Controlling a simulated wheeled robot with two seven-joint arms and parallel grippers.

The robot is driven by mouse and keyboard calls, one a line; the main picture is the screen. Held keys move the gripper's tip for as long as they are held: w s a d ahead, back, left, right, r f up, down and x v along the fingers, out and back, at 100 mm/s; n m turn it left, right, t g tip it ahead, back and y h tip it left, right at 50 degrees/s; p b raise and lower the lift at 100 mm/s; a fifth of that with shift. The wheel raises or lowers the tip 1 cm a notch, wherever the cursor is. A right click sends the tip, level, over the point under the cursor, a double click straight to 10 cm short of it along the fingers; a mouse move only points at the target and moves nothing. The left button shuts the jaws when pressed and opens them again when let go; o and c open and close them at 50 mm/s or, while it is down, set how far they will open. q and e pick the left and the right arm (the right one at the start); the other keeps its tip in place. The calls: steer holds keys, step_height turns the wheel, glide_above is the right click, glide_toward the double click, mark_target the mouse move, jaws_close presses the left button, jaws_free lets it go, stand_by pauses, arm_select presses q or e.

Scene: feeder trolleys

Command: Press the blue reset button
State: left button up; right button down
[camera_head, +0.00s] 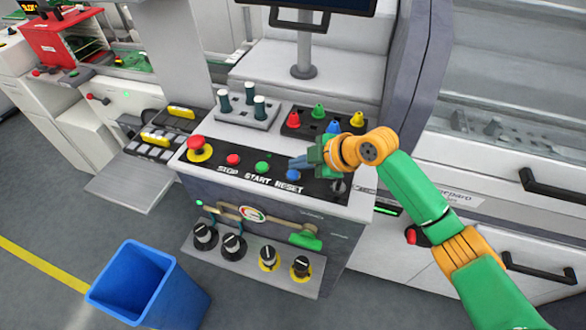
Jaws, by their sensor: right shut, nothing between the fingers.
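The blue reset button (293,174) sits on the black panel strip of the control console, right of the green start button (263,167) and above the white word RESET. My right gripper (296,163) comes in from the right and is shut and empty. In the picture its fingertips lie just above the blue button and partly overlap its surroundings. I cannot tell whether they touch it. My left gripper is not in view.
A red emergency knob (196,145) and a red stop button (233,159) are on the same strip. Several coloured pegs stand behind it, including a yellow one (357,119). A blue bin (135,284) stands on the floor at the front left.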

mark_target(298, 175)
step_height(298, 175, up, 5)
steer(key=p, duration=0.5)
steer(key=shift+r, duration=0.15)
steer(key=shift+f, duration=0.2)
stand_by(0.5)
